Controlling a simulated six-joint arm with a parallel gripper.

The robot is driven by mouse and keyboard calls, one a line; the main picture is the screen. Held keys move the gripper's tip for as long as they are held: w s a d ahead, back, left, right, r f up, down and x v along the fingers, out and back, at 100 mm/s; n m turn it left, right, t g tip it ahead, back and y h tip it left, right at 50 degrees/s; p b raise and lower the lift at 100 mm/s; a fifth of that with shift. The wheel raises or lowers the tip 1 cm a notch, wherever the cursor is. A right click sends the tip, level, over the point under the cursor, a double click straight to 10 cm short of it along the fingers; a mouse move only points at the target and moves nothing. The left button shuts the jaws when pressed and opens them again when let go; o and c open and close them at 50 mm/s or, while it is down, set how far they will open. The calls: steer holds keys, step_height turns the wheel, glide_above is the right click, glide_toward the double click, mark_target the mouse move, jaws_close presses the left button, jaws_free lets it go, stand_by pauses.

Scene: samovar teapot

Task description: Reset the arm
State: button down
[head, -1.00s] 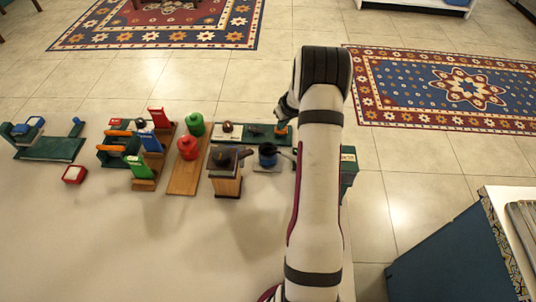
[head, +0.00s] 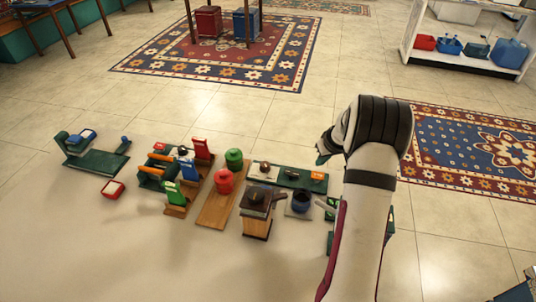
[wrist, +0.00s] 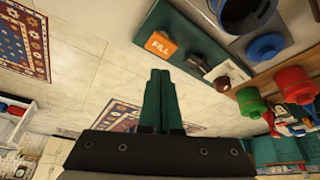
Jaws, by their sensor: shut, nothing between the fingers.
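My arm (head: 366,215) rises at the right of the head view and bends at a black-ringed joint (head: 380,125). My gripper shows only as a small dark green tip (head: 322,158) left of that joint, above the far edge of the table. In the wrist view its two green fingers (wrist: 160,75) lie side by side, shut and empty. They are apart from the green board with the orange "FILL" block (wrist: 160,44).
The table (head: 120,250) holds a red canister (head: 224,181), a green canister (head: 234,158), a dark pot (head: 301,201), a wooden box (head: 257,225) and a red-rimmed dish (head: 112,190). The near table is bare. Patterned rugs (head: 480,150) lie on the floor beyond.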

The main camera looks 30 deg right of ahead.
steer(key=s+a+r+g+y, duration=0.15)
steer(key=a+r, duration=0.25)
steer(key=a, duration=0.5)
steer(key=s+a+r, duration=0.3)
steer(key=a+r, duration=0.2)
steer(key=a, duration=0.4)
steer(key=s+a+r+y, duration=0.15)
steer(key=a+r, duration=0.25)
steer(key=a, duration=0.4)
steer(key=s+a+m+g, duration=0.1)
steer(key=s+a, duration=0.5)
steer(key=s, duration=0.5)
steer(key=s+a+m+g, duration=0.1)
steer(key=s+a+g, duration=0.1)
steer(key=s+a, duration=0.4)
steer(key=s, duration=0.4)
steer(key=shift+s+a+r+m, duration=0.25)
steer(key=shift+s+r+m, duration=0.05)
steer(key=shift+s+r, duration=0.1)
